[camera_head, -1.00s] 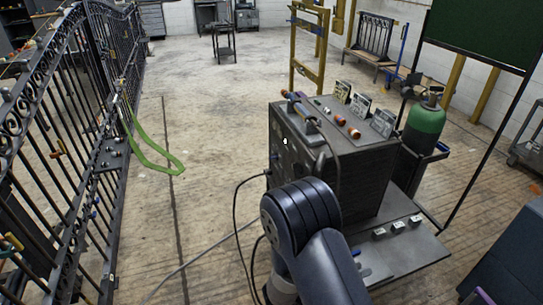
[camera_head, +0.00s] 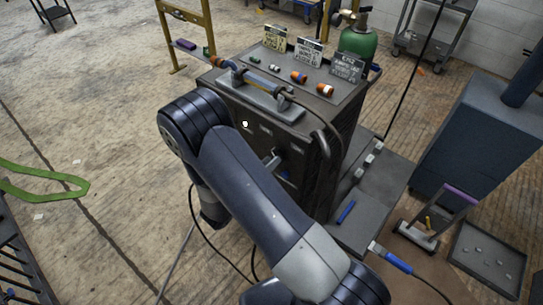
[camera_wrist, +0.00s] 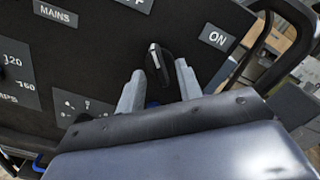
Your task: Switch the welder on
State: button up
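The welder (camera_head: 325,100) is a dark box with a top tray, standing in the middle of the head view. Its front panel (camera_wrist: 75,60) fills the wrist view, with a "MAINS" label (camera_wrist: 56,13), a cut-off label ending in "F" at the top, and an "ON" label (camera_wrist: 217,38) to the right. A black rotary switch (camera_wrist: 160,64) with a pale-edged grip sits between these labels, its grip nearly upright and leaning left, towards the cut-off label. My gripper (camera_wrist: 160,86) is open, its fingertips on either side of the switch's lower part. Contact cannot be told. In the head view my arm mostly hides the gripper.
A cable handle (camera_head: 320,140) arches by the panel's right edge. A lower shelf (camera_head: 370,205) holds small blocks and a blue stick. A green gas cylinder (camera_head: 358,45) stands behind the welder, and a blue cabinet (camera_head: 480,140) to the right. Floor at left is mostly clear.

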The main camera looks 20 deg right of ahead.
jog(key=shift+x, duration=1.1)
jog(key=shift+w+a, duration=0.1)
jog(key=shift+c, duration=0.2)
grip_shut()
